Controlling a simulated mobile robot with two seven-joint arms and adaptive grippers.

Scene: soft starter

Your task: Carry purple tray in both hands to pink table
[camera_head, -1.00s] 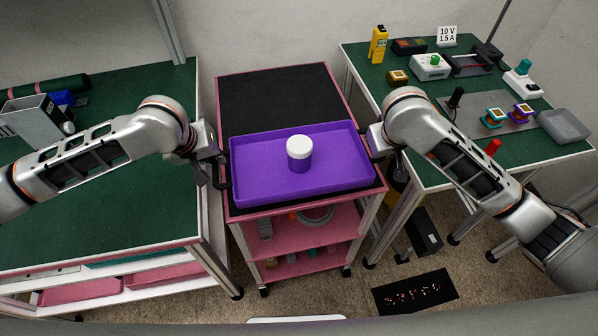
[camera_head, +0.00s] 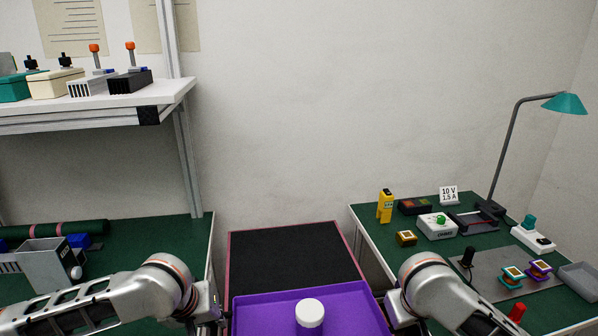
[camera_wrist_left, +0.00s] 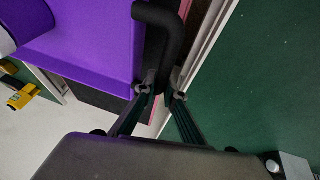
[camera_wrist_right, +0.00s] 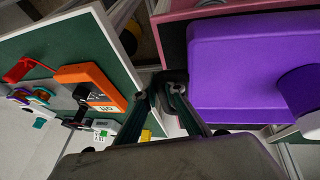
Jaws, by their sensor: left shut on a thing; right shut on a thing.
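The purple tray (camera_head: 350,302) is at the bottom of the head view, partly cut off. A jar with a white lid (camera_head: 310,313) stands upright in it. The pink table (camera_head: 290,262), a pink-framed cart with a black top, shows behind and under the tray; I cannot tell whether they touch. In the left wrist view, my left gripper (camera_wrist_left: 160,90) is shut on the tray's black side handle (camera_wrist_left: 172,35). My right gripper (camera_wrist_right: 173,84) is shut at the tray's opposite side, its handle mostly hidden by the fingers.
Green-topped benches stand left (camera_head: 197,238) and right (camera_head: 375,236) of the cart. The right bench carries a yellow meter (camera_head: 385,206), a lamp (camera_head: 565,103) and several devices. A white shelf (camera_head: 178,92) hangs over the left bench. The cart's far black top is clear.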

